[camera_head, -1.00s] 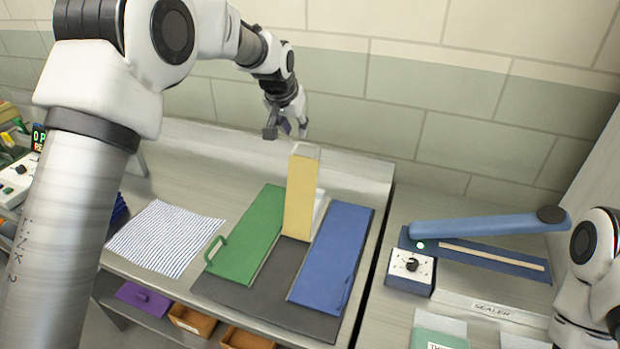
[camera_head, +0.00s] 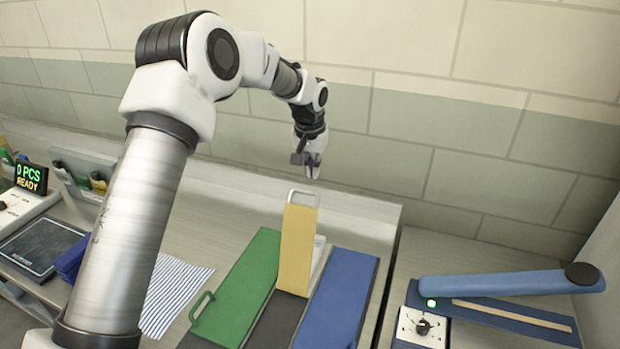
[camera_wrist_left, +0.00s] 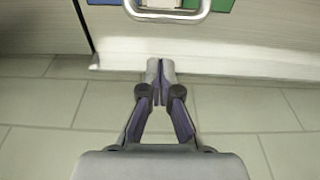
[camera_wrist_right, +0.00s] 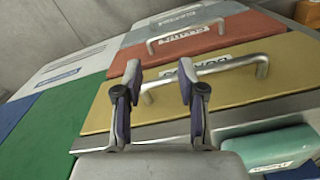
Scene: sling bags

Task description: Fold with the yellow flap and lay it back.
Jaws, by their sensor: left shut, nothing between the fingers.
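The yellow flap (camera_head: 296,250) stands raised between the green panel (camera_head: 238,290) and the blue panel (camera_head: 336,300) in the head view. A pale loop handle (camera_head: 302,194) is at its top edge; a handle also shows at the top of the left wrist view (camera_wrist_left: 168,14). My left gripper (camera_head: 309,168) is just above and behind the flap's top, apart from the handle. Its fingers are shut and empty in the left wrist view (camera_wrist_left: 160,85).
A striped cloth (camera_head: 172,290) lies left of the green panel. A blue sealer arm (camera_head: 500,284) and dial box (camera_head: 420,328) stand at right. The wall is behind the bench. The right wrist view shows a handled yellow panel (camera_wrist_right: 240,95) and a red panel (camera_wrist_right: 225,35).

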